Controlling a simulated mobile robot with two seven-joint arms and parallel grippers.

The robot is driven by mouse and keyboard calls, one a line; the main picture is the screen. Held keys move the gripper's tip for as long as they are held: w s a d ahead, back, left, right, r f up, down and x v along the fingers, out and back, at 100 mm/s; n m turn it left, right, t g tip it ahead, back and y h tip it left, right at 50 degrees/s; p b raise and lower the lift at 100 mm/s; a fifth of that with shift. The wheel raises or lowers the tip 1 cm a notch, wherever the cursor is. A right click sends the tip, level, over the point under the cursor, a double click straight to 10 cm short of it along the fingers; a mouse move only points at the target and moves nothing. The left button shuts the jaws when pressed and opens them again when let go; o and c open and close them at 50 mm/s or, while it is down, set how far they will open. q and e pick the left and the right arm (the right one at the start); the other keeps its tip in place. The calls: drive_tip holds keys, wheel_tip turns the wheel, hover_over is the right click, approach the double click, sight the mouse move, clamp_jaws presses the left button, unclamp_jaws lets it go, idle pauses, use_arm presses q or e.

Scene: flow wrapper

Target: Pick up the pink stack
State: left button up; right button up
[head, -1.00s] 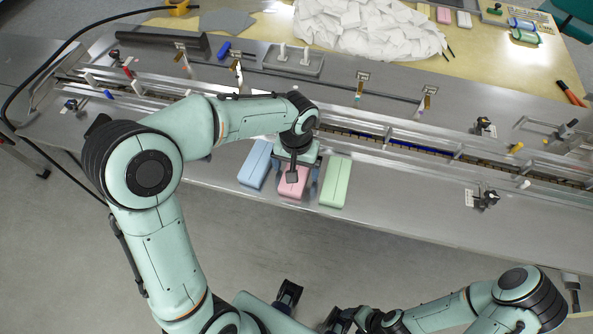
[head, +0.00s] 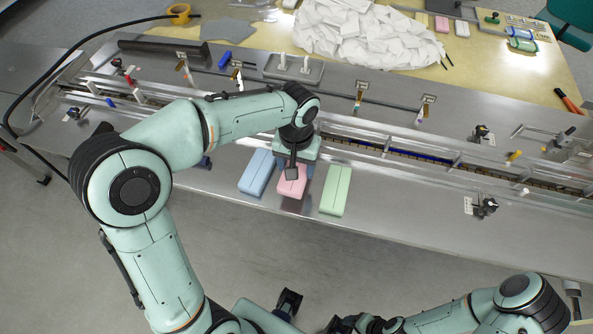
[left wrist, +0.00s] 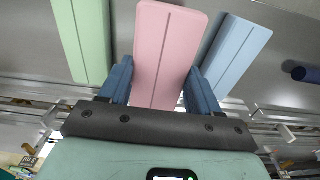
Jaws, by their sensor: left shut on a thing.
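The pink stack (head: 291,181) is a long block with a dark line along its top. My left gripper (head: 292,164) is over it, pointing down. In the left wrist view the pink stack (left wrist: 166,50) sits between the two blue fingers of my left gripper (left wrist: 158,88), which are shut on its sides. The gripper and wrist hide its far end in the head view. It seems to be slightly raised off the steel table. My right arm comes in at the bottom right; its gripper is at the bottom edge and its jaws cannot be made out.
A blue stack (head: 257,173) lies close on the left of the pink one, and a green stack (head: 336,190) on the right. The conveyor channel (head: 410,154) with its rails runs behind them.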

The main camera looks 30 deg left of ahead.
use_arm(q)
wheel_tip(320, 180, up, 15)
drive_tip(key=p, duration=0.2)
drive_tip(key=shift+r, duration=0.15)
use_arm(e)
drive_tip(key=r, duration=0.1)
drive_tip(key=w+r, duration=0.1)
drive_tip(key=r, duration=0.1)
drive_tip(key=shift+w, duration=0.25)
use_arm(q)
drive_tip(key=shift+d, duration=0.1)
